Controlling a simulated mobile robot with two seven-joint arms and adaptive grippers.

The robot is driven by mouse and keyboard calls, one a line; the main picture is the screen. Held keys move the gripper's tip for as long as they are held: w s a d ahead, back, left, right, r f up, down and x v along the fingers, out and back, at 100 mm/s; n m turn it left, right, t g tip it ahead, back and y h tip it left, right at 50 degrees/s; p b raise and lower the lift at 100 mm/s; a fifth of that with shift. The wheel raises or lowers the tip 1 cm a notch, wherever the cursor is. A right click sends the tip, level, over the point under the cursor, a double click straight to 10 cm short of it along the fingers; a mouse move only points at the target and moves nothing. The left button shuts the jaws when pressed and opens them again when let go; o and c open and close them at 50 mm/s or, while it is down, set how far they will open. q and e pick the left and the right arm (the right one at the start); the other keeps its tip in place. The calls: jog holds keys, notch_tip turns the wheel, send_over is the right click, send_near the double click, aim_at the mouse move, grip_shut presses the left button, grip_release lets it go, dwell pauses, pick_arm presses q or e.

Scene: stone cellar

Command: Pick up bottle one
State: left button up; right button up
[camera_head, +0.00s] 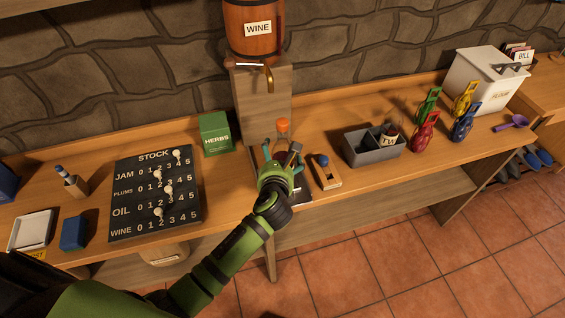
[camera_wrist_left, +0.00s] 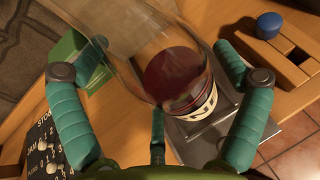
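A clear glass bottle (camera_wrist_left: 165,65) with dark red liquid in its lower part shows in the left wrist view. A black-and-white band is near its base, which is over a grey plate (camera_wrist_left: 215,138). I cannot read a number on the bottle. In the head view, an orange top (camera_head: 282,122) shows just beyond my left gripper (camera_head: 281,156); the rest there is mostly hidden by the gripper. My left gripper's teal fingers (camera_wrist_left: 158,108) are spread around the bottle, with gaps visible at both sides. My right gripper is not in view.
A wine barrel (camera_head: 254,38) with a tap is above and behind the gripper. A green herbs box (camera_head: 215,134) and the stock board (camera_head: 128,205) are left. A wooden block with a blue knob (camera_head: 326,172) and a grey caddy (camera_head: 374,156) are close on the right.

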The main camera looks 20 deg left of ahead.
pick_arm(q)
jog(key=c, duration=1.2)
jog(key=shift+o, duration=0.2)
jog(key=shift+r, duration=0.1)
